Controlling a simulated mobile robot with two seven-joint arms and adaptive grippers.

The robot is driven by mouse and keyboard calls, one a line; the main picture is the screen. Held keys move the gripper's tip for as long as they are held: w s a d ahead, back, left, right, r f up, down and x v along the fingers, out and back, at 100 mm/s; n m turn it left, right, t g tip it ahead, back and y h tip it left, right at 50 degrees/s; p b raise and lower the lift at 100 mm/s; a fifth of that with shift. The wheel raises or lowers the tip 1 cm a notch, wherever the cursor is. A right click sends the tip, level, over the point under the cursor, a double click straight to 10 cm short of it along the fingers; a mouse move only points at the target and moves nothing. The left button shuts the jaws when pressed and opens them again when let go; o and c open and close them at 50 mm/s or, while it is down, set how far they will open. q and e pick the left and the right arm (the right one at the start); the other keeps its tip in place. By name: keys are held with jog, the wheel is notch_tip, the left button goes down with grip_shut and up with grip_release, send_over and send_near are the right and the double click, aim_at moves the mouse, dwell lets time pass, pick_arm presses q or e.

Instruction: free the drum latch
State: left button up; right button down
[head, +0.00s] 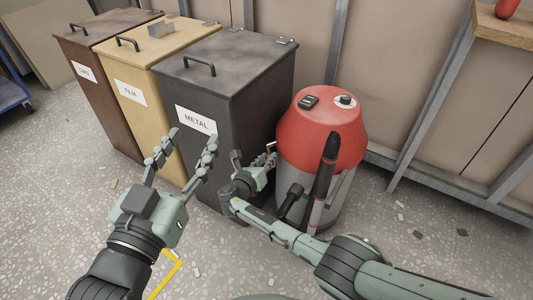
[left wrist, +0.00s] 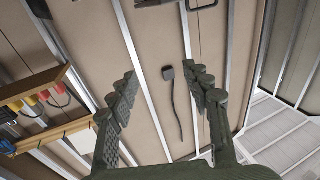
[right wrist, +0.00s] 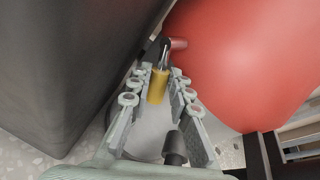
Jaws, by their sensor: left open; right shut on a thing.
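The drum (head: 315,150) is a vacuum with a red domed top and a grey body, standing right of the dark METAL bin. Its latch (right wrist: 158,84) shows in the right wrist view as a yellow grip on a thin metal rod, joined to a small red lug on the red top. My right gripper (head: 264,163) is in the gap between bin and drum, its fingers on either side of the yellow grip and shut on it. In the head view the latch is mostly hidden. My left gripper (head: 192,137) is open and empty, raised in front of the METAL bin.
Three lidded bins stand in a row: brown (head: 90,80), yellow (head: 145,95) and dark METAL (head: 225,90). A black hose and wand (head: 325,170) stand at the drum's front, close to my right arm. A wooden shelf (head: 505,32) is at the upper right. Small scraps dot the floor.

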pick_arm(q)
jog(key=s+a+f+g+y+p, duration=0.2)
jog(key=a+f+g+y, duration=0.2)
jog(key=a+f, duration=0.3)
jog(key=shift+f+n+g, duration=0.3)
jog(key=shift+f+g, duration=0.6)
jog(key=shift+f, duration=1.25)
pick_arm(e)
jog(key=shift+d+r+n+g, duration=0.15)
jog(key=shift+r+n+g, duration=0.2)
jog(key=shift+g, duration=0.25)
pick_arm(q)
jog(key=shift+d, duration=0.1)
pick_arm(e)
jog(key=c, duration=1.4)
grip_release()
jog(key=shift+s+f, duration=0.1)
notch_tip(320, 180, up, 10)
jog(key=shift+c, duration=0.5)
